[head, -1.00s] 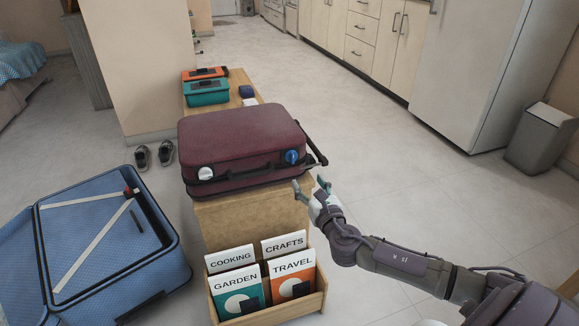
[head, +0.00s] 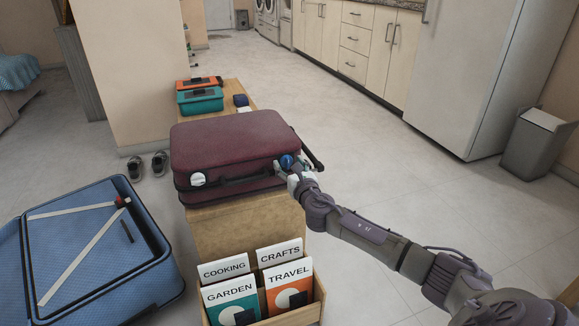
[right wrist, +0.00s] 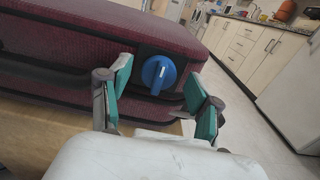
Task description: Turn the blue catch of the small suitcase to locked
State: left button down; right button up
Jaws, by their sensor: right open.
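The small maroon suitcase (head: 228,147) lies shut on the wooden bench. Its blue catch (head: 287,161) is a round knob at the right end of the front side. A white catch (head: 198,179) sits at the left end. My right gripper (head: 284,170) is at the blue catch. In the right wrist view the blue catch (right wrist: 159,74) shows between the spread green-padded fingers of my right gripper (right wrist: 160,97), a little beyond their tips. Its pale pointer mark stands nearly upright, tilted slightly. I cannot tell whether the fingers touch it. My left gripper is out of view.
A wooden rack (head: 316,292) of several books stands in front of the bench (head: 232,226). An open blue suitcase (head: 160,258) lies at the left. Teal (head: 201,101) and orange (head: 193,82) cases sit farther back.

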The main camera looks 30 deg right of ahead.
jog(key=c, duration=1.1)
jog(key=m, duration=0.4)
jog(key=m+p, duration=0.1)
jog(key=m, duration=0.5)
jog(key=shift+d+f, duration=0.1)
jog(key=m, duration=0.3)
jog(key=shift+s+m, duration=0.1)
jog(key=shift+m, duration=0.2)
jog(key=m+p, duration=0.1)
jog(key=m, duration=0.2)
jog(key=shift+f+m, duration=0.1)
jog(key=shift+m, duration=0.7)
